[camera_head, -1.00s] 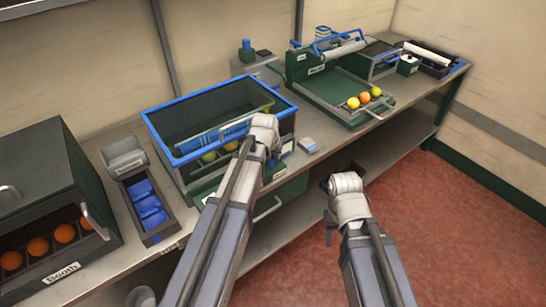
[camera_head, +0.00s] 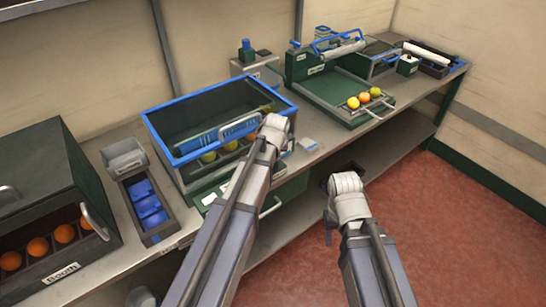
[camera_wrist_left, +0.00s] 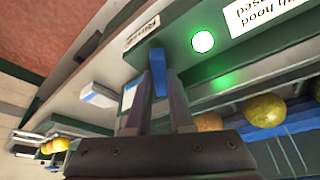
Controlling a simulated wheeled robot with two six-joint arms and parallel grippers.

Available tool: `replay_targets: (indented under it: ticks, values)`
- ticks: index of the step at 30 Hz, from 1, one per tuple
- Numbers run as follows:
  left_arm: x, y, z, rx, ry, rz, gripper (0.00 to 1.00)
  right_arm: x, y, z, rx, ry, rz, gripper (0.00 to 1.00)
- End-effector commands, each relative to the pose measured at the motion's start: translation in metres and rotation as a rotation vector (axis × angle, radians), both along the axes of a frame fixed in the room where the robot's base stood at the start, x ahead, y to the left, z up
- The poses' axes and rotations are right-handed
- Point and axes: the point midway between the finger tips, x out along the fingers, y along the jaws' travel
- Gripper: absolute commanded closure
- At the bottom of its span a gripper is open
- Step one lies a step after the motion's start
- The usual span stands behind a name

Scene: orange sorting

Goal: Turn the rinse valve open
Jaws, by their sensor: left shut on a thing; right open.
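The rinse valve's blue handle (camera_wrist_left: 159,76) shows in the left wrist view beside the label "Rinse" (camera_wrist_left: 142,32), on the front of a dark green unit. My left gripper (camera_wrist_left: 160,92) has one dark finger on each side of the handle and is shut on it. In the head view my left wrist (camera_head: 274,130) is at the front right of the blue-rimmed wash box (camera_head: 172,160) and hides the valve. My right gripper (camera_head: 328,188) is open and apart from everything, low in front of the bench.
A green lamp (camera_wrist_left: 203,41) glows beside the valve. Oranges (camera_head: 38,247) sit in the booth (camera_head: 100,245) at left. A tray of blue items (camera_head: 164,236) stands between. Several fruits (camera_head: 364,98) lie on the green tray (camera_head: 330,98) at right. Open floor lies at right.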

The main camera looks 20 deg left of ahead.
Motion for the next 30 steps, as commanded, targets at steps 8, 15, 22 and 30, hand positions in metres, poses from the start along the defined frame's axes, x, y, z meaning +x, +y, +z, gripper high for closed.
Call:
replay_targets:
  ticks: [8, 15, 22, 30]
  values:
    - [0.0019, -0.0022, -0.0001, 0.001, 0.001, 0.247, 1.0, 0.0, 0.0, 0.0, 0.0, 0.0, 0.0, 0.5]
    - [0.0026, -0.003, -0.0001, 0.0, 0.001, 0.418, 1.0, 0.0, 0.0, 0.0, 0.0, 0.0, 0.0, 0.5]
    - [0.0025, -0.0029, -0.0001, -0.001, 0.0, 0.524, 1.0, 0.0, 0.0, 0.0, 0.0, 0.0, 0.0, 0.5]
    - [0.0021, -0.0028, -0.0001, -0.001, 0.0, 0.576, 1.0, 0.0, 0.0, 0.0, 0.0, 0.0, 0.0, 0.5]
